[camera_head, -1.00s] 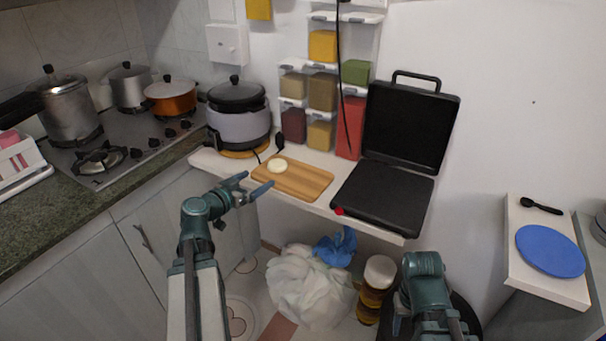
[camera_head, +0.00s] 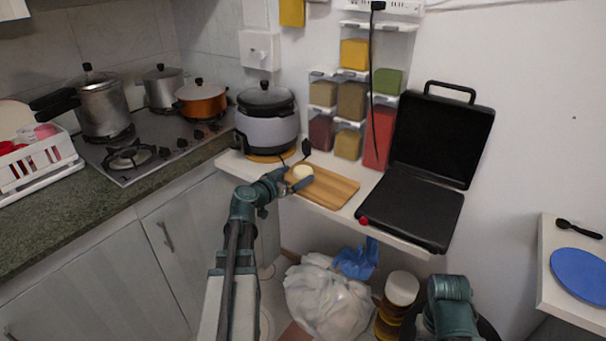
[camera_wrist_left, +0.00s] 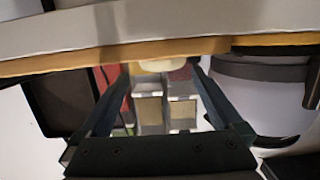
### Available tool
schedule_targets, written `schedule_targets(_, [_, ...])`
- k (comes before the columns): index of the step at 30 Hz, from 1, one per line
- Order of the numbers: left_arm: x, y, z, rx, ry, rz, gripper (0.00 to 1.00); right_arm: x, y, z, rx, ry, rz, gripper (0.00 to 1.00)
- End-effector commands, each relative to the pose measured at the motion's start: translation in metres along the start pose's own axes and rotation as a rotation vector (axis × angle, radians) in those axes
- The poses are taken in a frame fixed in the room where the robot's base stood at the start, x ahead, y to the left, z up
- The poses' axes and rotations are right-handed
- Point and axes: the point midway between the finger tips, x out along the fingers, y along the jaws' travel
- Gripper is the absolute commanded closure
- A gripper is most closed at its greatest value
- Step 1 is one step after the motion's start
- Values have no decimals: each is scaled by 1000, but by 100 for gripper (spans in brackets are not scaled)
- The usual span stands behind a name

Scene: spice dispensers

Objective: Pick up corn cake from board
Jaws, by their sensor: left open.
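The pale round corn cake (camera_head: 300,172) rests on the left part of the wooden board (camera_head: 331,188), which lies on a white shelf. My left gripper (camera_head: 296,181) is open at the board's front left edge, its fingertips on either side of the cake in the picture. In the left wrist view the picture looks upside down. There the corn cake (camera_wrist_left: 158,65) shows between the two open fingers, against the board's edge (camera_wrist_left: 100,58). I cannot tell whether a finger touches the cake. My right arm shows at the bottom right, with its gripper out of sight.
A rice cooker (camera_head: 267,122) stands left of the board, with a black cord near it. An open black grill (camera_head: 411,208) stands to the right. Spice dispensers (camera_head: 351,101) hang behind. White bags (camera_head: 325,295) lie below the shelf.

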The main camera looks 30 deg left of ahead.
Motion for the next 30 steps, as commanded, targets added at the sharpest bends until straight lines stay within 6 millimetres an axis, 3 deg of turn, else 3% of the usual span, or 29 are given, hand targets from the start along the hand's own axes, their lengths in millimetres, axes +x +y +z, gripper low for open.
schedule_targets(5, [11, -2, 2, 0, 0, 2, 0, 4, 0, 0, 0, 0, 0, 50])
schedule_targets(13, [49, -5, 3, -1, 0, 3, 0, 12, -1, -1, 0, 0, 0, 50])
schedule_targets(21, [52, -4, 2, -1, 0, 1, 0, 12, -1, -1, 0, 0, 0, 50])
schedule_targets(30, [52, -4, 2, 0, 0, 1, 54, 12, -1, -1, 0, 0, 0, 50])
